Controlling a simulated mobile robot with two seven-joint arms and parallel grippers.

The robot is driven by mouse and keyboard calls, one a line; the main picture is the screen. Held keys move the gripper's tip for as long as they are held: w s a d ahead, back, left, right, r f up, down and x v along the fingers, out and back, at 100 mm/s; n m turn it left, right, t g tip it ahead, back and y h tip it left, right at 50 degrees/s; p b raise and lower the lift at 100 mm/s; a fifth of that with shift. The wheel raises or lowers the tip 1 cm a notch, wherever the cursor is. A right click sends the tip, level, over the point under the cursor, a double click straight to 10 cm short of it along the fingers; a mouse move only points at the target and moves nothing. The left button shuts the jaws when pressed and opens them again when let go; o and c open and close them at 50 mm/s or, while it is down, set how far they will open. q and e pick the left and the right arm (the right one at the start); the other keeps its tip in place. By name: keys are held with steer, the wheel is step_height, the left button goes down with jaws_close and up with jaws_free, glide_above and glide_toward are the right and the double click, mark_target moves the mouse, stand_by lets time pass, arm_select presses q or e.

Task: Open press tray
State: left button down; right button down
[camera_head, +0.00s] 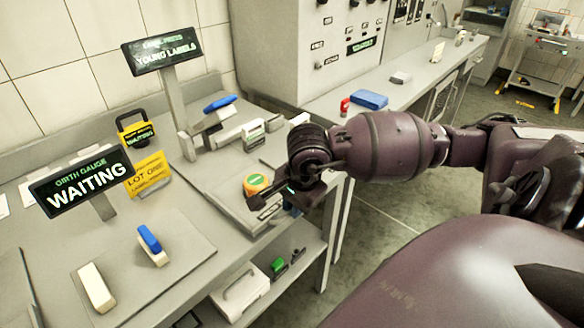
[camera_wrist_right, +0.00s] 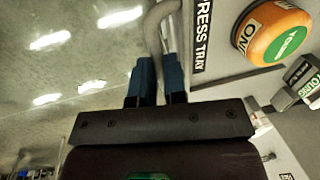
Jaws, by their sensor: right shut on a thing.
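The press tray front carries a black "PRESS TRAY" label (camera_wrist_right: 204,35) in the right wrist view. A grey curved handle (camera_wrist_right: 158,30) stands out beside the label. My right gripper (camera_wrist_right: 157,78) is shut on this handle with its blue fingers. In the head view my right gripper (camera_head: 290,198) is at the front edge of the bench, and its dark wrist hides the handle. An orange wheel with a green top (camera_head: 257,184) sits just left of the gripper; it also shows in the right wrist view (camera_wrist_right: 272,32). My left gripper is not in view.
A "YOUNG LABELS" sign (camera_head: 163,52) and a "GIRTH GAUGE WAITING" sign (camera_head: 82,184) stand on the bench. A lower shelf holds a white box (camera_head: 240,290). Floor is open at right.

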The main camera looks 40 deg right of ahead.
steer(key=c, duration=1.2)
jaws_free()
steer(key=shift+o, duration=0.2)
steer(key=shift+r, duration=0.1)
step_height(320, 180, up, 10)
steer(key=s+p, duration=0.1)
steer(key=s, duration=0.1)
steer(key=shift+r, duration=0.25)
steer(key=shift+d, duration=0.1)
